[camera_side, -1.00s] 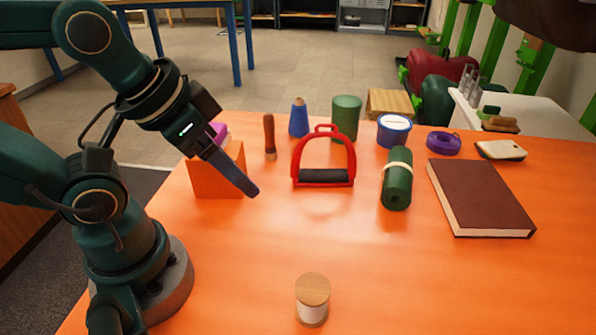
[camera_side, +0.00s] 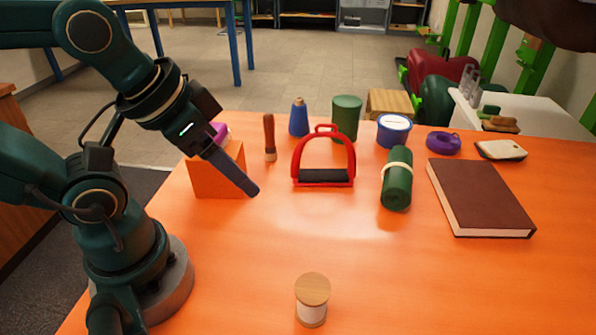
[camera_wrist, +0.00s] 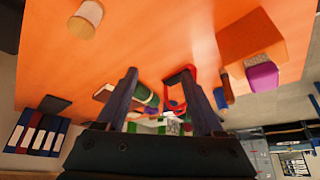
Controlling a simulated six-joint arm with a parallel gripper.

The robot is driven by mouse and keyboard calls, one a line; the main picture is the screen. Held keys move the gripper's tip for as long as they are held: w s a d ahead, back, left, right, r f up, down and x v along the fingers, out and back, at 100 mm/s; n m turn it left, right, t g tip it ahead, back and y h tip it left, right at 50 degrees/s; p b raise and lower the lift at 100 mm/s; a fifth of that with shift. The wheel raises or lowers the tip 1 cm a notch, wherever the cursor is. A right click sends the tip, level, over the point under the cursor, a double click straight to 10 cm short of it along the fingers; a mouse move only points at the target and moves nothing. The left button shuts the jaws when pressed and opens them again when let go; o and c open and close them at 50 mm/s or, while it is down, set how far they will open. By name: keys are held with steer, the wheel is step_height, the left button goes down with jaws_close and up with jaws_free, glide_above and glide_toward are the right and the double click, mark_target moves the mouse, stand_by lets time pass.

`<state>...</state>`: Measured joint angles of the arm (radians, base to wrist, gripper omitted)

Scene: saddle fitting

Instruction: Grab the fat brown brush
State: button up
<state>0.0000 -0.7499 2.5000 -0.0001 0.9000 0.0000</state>
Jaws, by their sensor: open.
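I cannot clearly make out a fat brown brush. A slim upright brown tool (camera_side: 270,138), perhaps a handle or brush, stands behind the orange block; it also shows in the wrist view (camera_wrist: 226,89). A small brown item (camera_side: 502,124) lies on the white side table, too small to identify. My gripper (camera_side: 252,191) is open and empty, pointing down and right in front of the orange block, nearer the camera than the brown tool. In the wrist view my gripper (camera_wrist: 160,72) has its two fingers spread apart.
An orange block (camera_side: 217,172), red stirrup (camera_side: 345,148), blue cone (camera_side: 299,118), green cylinder (camera_side: 345,118), green roll (camera_side: 397,182), blue tub (camera_side: 393,130), purple roll (camera_side: 443,142), brown book (camera_side: 482,198) and spool (camera_side: 312,297) stand around.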

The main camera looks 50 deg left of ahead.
steer(key=shift+r, duration=0.1)
stand_by(0.5)
step_height(320, 180, up, 4)
steer(key=m+y, duration=1.3)
steer(key=m, duration=1)
glide_above(270, 128)
steer(key=shift+n+h, duration=0.3)
steer(key=f, duration=1.2)
steer(key=shift+s+d+f, duration=0.15)
steer(key=shift+d+f, duration=0.2)
steer(key=shift+f, duration=0.35)
steer(key=shift+a+f, duration=0.15)
steer(key=shift+a, duration=0.1)
steer(key=shift+x, duration=2.35)
